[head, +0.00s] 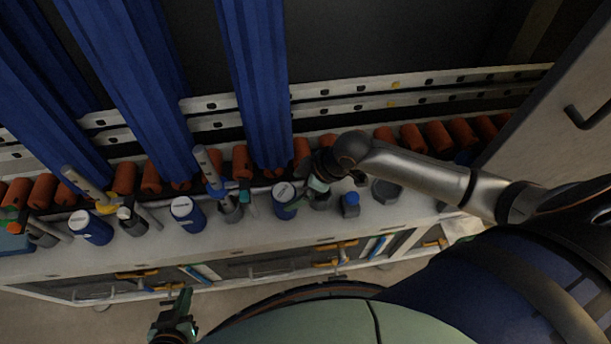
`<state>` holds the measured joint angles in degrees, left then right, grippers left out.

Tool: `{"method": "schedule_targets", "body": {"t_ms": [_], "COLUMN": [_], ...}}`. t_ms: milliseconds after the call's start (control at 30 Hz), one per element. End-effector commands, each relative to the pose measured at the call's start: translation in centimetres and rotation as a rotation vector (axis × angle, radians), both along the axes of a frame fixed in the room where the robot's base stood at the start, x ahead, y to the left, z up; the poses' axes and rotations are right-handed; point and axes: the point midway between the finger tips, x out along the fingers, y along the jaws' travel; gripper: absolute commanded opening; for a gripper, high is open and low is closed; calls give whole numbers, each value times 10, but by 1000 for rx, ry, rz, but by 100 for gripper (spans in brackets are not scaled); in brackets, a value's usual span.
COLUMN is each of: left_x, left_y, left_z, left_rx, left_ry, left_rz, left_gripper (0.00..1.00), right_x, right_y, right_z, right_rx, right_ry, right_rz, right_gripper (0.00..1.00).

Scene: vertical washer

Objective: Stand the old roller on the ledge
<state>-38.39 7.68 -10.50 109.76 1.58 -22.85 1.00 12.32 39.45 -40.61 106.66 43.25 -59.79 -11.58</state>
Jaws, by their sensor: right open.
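A row of orange rollers (412,138) lies along the rail behind the pale ledge (270,232). I cannot tell which one is the old roller. My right gripper (320,178) is open, low over the ledge, between a blue can (284,200) and a small blue-topped item (350,204). A grey holder (320,203) is just below its fingers. Its fingers are small and dark here, and I cannot tell whether they touch anything. My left gripper (178,312) is low in front of the cabinet, away from the ledge; its jaw opening is unclear.
More blue cans (187,212), grey holders and upright handled tools (208,168) crowd the ledge's left half. Another grey holder (385,191) stands right of my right gripper. Blue hanging brushes (255,80) come down behind the ledge. The ledge's right end looks clearer.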

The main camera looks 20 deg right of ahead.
Motion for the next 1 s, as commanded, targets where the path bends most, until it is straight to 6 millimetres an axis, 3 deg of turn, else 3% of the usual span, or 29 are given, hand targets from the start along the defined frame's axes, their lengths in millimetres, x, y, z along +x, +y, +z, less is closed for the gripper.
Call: {"method": "schedule_targets", "body": {"t_ms": [100, 300, 1000], "left_x": [-2, -4, -4], "left_y": [1, 1, -1], "left_z": [5, 7, 7], "left_rx": [0, 0, -2], "left_ry": [0, 2, 7], "left_rz": [1, 2, 2], "left_gripper": [0, 0, 0], "right_x": [-8, -15, -16], "right_y": [-10, -19, -20], "right_z": [23, 42, 45], "right_rx": [-2, 0, 1], "right_ry": [0, 0, 1], "right_rz": [0, -1, 0], "right_gripper": [100, 100, 100]}}
